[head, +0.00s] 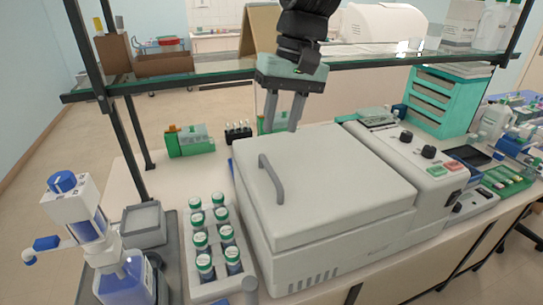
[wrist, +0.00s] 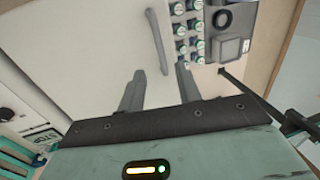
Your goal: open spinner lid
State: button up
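The spinner (head: 310,245) is a large white-grey box in the middle of the bench, with its lid (head: 345,180) lying closed. A grey bar handle (head: 271,178) stands on the lid's left part. The handle (wrist: 159,40) also shows in the wrist view, beyond my fingertips. My gripper (head: 284,128) hangs over the back edge of the lid, behind the handle and apart from it. In the wrist view my gripper (wrist: 161,72) has its two fingers spread with nothing between them.
A rack of green-capped bottles (head: 213,240) stands left of the spinner. A dispenser bottle (head: 120,275) is at the front left. A control panel (head: 415,155) adjoins the right side. A glass shelf (head: 380,59) crosses behind, close to my arm.

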aim_at(271, 169)
jog(key=f, duration=0.3)
jog(key=a+f+p, duration=0.1)
jog(key=f, duration=0.5)
jog(key=shift+s+a, duration=0.25)
jog(key=shift+a, duration=0.05)
grip_shut()
